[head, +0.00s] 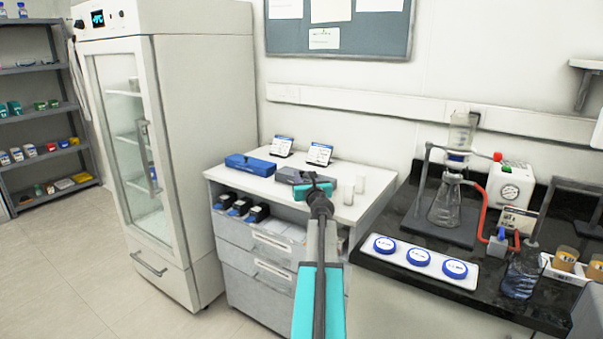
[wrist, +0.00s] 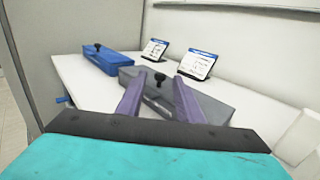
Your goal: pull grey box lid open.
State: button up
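The grey box (wrist: 215,101) lies on the white counter in the wrist view, its lid looking shut, with a black knob (wrist: 160,78) on it. In the head view the grey box (head: 287,174) is partly hidden behind my gripper (head: 316,184). I cannot tell whether the fingers touch the box.
A blue box (head: 250,164) with a black knob stands to the left on the counter (head: 222,174). Two label cards (head: 319,154) stand behind, and white cups (head: 348,192) stand right of the grey box. A tall glass-door cabinet (head: 205,110) rises at the left.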

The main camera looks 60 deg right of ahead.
aim_at(302, 172)
jog(key=shift+x, duration=2.5)
jog(key=shift+d, duration=0.1)
grip_shut()
